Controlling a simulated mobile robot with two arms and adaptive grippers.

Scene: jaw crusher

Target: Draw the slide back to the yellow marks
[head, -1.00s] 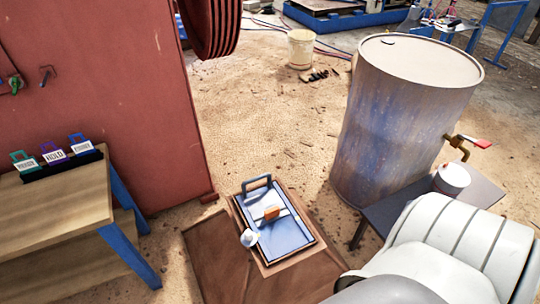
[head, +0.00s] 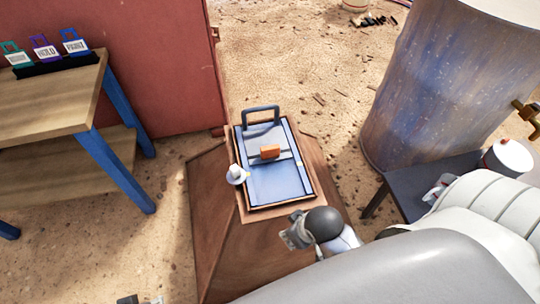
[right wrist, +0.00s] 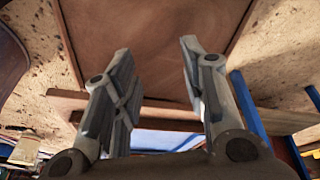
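The slide (head: 280,185) is a blue-grey plate in a dark-edged frame on a wooden pedestal, with a grey upright handle (head: 261,112) at its far end. An orange block (head: 270,151) sits on a bar across it. A white knob (head: 236,174) is on the left edge. My right gripper (head: 290,237) is just off the near end of the pedestal, apart from the slide. In the right wrist view its fingers (right wrist: 156,62) are spread and empty. A small part at the bottom edge may be my left gripper (head: 140,300).
A wooden bench (head: 60,95) with blue legs and several tags stands at the left. A red machine wall (head: 150,60) is behind it. A large blue-grey drum (head: 435,90) and a dark small table (head: 420,185) stand at the right.

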